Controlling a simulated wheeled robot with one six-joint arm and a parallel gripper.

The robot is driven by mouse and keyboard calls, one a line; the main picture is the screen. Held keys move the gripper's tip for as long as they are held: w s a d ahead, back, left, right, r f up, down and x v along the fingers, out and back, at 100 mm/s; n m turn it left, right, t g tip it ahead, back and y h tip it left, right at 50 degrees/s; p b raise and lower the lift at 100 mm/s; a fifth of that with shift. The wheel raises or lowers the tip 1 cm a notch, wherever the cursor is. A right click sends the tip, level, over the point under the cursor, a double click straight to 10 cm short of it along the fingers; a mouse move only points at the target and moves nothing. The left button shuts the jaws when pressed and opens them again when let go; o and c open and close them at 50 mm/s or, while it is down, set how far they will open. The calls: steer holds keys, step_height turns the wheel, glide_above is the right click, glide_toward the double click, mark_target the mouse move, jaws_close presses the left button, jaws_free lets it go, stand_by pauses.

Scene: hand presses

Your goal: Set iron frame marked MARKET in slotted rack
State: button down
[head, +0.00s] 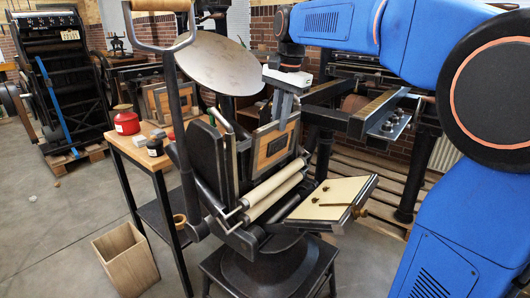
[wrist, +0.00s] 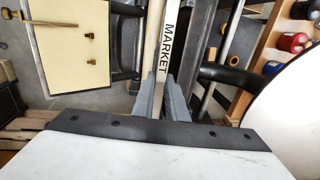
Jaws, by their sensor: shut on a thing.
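The iron frame (head: 276,147) holds wooden pieces around a dark block and stands upright at the bed of the hand press. Its top edge, marked MARKET (wrist: 168,42), shows edge-on in the wrist view. My gripper (head: 284,106) points down from above, shut on this top edge; its fingers also show in the wrist view (wrist: 168,100), one on each side of the strip. I cannot tell whether the frame still touches the bed. A similar wood-filled frame (head: 160,102) stands behind the table at left; whether it sits in the slotted rack is unclear.
The press has a round ink disc (head: 222,64), rollers (head: 273,190), a lever handle (head: 165,45) and a tilted feed board (head: 330,198) close around the frame. A table (head: 130,146) with a red tin (head: 127,122) and a wooden bin (head: 126,258) stand left.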

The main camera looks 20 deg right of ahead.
steer(key=s+d+r, duration=0.3)
steer(key=s+r, duration=0.1)
steer(key=r, duration=0.1)
steer(key=shift+s+d, duration=0.2)
steer(key=shift+s, duration=0.15)
stand_by(0.8)
steer(key=shift+r, duration=0.1)
stand_by(1.0)
